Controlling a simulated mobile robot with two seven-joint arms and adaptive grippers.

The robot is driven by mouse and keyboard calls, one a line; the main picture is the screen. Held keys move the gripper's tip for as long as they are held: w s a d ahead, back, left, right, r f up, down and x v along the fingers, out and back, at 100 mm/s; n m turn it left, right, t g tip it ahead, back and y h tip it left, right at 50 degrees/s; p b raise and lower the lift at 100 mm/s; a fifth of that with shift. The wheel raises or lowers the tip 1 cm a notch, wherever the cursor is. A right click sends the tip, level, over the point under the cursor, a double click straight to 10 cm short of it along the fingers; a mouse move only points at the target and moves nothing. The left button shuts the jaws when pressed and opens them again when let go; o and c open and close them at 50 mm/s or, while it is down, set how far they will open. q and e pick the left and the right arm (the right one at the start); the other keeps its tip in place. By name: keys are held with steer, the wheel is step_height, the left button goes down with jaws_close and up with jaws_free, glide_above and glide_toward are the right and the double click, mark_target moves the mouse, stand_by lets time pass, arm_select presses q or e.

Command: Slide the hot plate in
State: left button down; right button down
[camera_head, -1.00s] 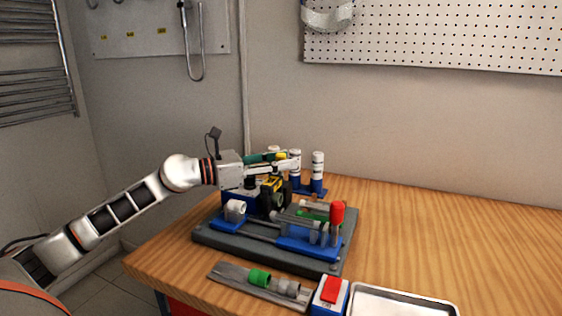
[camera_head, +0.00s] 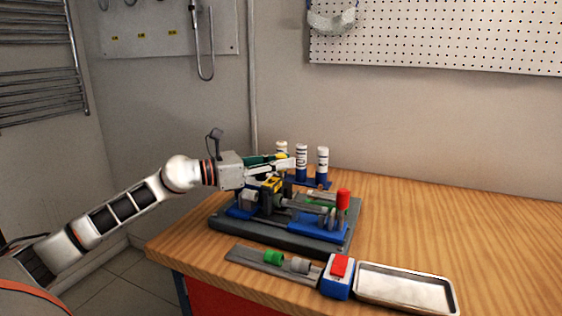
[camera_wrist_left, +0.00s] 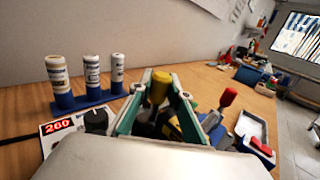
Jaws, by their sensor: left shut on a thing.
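My left gripper (camera_head: 284,160) reaches in from the left above the welding machine on the bench. It is shut on a yellow-tipped handle, which shows between the fingers in the left wrist view (camera_wrist_left: 159,86). A yellow-and-black part (camera_head: 270,186), seemingly the hot plate, hangs below the gripper between the clamps. A white pipe fitting (camera_head: 249,198) sits in the left clamp and a grey pipe (camera_head: 304,206) lies in the right one. The red-handled lever (camera_head: 343,199) stands upright at the right. The plate's face is largely hidden. My right gripper is not in view.
Blue-and-white bottles (camera_head: 322,163) stand in a rack behind the machine. A grey rail with green and grey fittings (camera_head: 273,257), a red-topped blue box (camera_head: 339,268) and a metal tray (camera_head: 405,288) lie in front. The bench at right is clear.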

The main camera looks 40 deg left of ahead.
arm_select(q)
steer(key=shift+s+d+f, duration=0.1)
steer(key=shift+s+d, duration=0.05)
steer(key=shift+s, duration=0.3)
steer(key=c, duration=1.9)
jaws_free()
steer(key=shift+d, duration=0.1)
steer(key=shift+a, duration=0.2)
steer(key=shift+v, duration=0.95)
steer(key=v, duration=1)
